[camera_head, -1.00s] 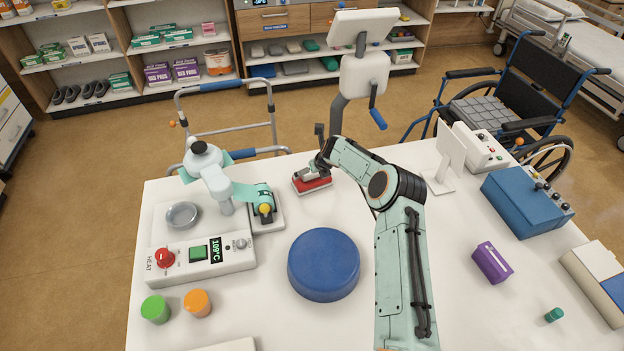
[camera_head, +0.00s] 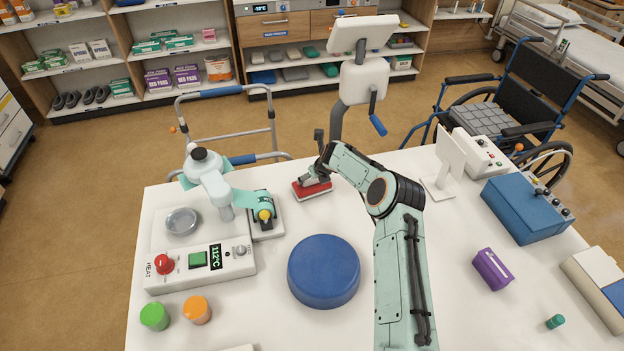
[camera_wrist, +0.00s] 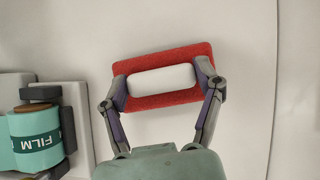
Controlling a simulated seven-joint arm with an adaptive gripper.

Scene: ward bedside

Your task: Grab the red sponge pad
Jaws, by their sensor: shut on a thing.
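The red sponge pad (camera_head: 312,190) lies at the back edge area of the white table, right of the dispenser stand. It has a white raised block on top, seen in the wrist view, where the red pad (camera_wrist: 165,101) shows around the white grip. My gripper (camera_head: 314,178) is above it, its two fingers on either end of the white block. In the wrist view my gripper (camera_wrist: 162,82) is shut on the white grip of the pad. Whether the pad touches the table is hard to tell.
A heater device (camera_head: 200,268) with a red knob and display stands left. A round blue cushion (camera_head: 323,271) is in front of the pad. A purple box (camera_head: 492,269), a blue box (camera_head: 524,205) and a white panel stand (camera_head: 440,185) are right. Orange (camera_head: 197,310) and green (camera_head: 155,316) cylinders sit front left.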

